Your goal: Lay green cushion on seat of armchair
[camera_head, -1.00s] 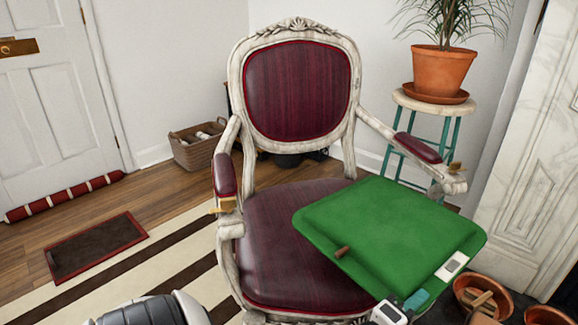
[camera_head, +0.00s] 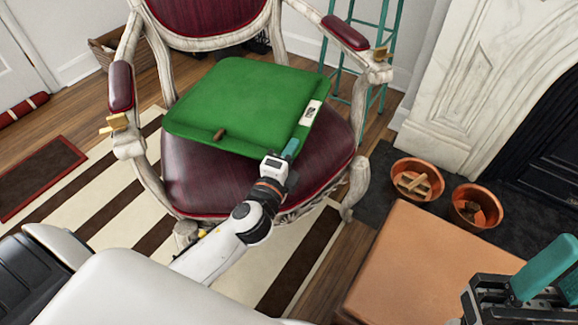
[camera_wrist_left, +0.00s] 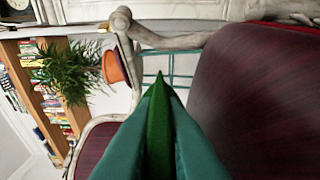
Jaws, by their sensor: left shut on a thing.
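The green cushion (camera_head: 240,100) is a flat square with a brown toggle and a white label. In the head view it lies over the burgundy seat (camera_head: 215,180) of the armchair (camera_head: 145,165). My left gripper (camera_head: 287,155) is shut on the cushion's near right corner. In the left wrist view the cushion (camera_wrist_left: 159,125) shows edge-on between the teal fingers, with a gap between it and the seat (camera_wrist_left: 265,90), so it is held roughly level above the seat. My right gripper (camera_head: 555,278) is partly in view at the lower right, away from the chair; its opening is unclear.
The armrests (camera_head: 121,86) (camera_head: 346,32) flank the cushion. Two copper bowls (camera_head: 416,178) (camera_head: 476,207) stand by the marble fireplace (camera_head: 465,75). A tan-topped piece (camera_head: 420,265) stands in front at the right. A teal-legged stool (camera_head: 360,60) is behind the chair.

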